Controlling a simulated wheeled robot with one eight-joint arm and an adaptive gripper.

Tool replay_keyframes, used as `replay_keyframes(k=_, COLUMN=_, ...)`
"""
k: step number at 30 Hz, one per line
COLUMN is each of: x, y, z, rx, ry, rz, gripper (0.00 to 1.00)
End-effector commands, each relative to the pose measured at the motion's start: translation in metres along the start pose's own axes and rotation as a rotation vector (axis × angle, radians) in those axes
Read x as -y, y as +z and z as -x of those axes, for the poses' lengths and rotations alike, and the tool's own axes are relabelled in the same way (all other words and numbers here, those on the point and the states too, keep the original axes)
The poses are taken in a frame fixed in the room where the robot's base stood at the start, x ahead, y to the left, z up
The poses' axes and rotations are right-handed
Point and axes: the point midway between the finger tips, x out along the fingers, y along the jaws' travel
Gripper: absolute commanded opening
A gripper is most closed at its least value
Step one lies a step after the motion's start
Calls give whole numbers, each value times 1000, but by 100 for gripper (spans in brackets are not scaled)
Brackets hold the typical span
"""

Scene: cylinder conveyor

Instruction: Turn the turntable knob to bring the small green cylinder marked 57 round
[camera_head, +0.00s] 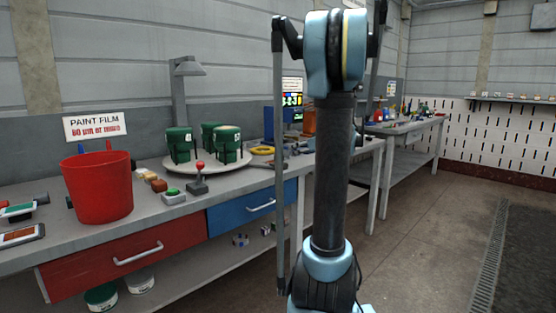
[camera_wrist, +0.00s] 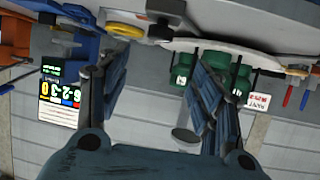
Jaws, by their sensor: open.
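A pale round turntable (camera_head: 208,167) sits on the workbench, bearing green cylinders, including a left one (camera_head: 179,146) and a right one (camera_head: 227,146). A third is partly hidden behind them. A red-topped knob (camera_head: 199,167) on a grey base stands at the turntable's front edge. In the upside-down wrist view, the turntable (camera_wrist: 260,49) and green cylinders (camera_wrist: 241,78) appear beyond my fingers.
A red bucket (camera_head: 97,190) and a green-button box (camera_head: 173,197) stand on the bench. A lamp (camera_head: 187,68) rises behind the turntable. A yellow ring (camera_head: 262,150) lies right of it, near a screen (camera_head: 292,100). Floor at the right is clear.

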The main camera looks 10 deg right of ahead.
Motion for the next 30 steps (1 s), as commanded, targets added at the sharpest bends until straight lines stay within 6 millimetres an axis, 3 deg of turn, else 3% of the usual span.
replay_keyframes(k=8, x=0, y=-1, z=-21, rx=-5, ry=0, rz=10, gripper=60)
replay_keyframes(k=30, x=0, y=-1, z=-138, rx=-5, ry=1, rz=9, gripper=60)
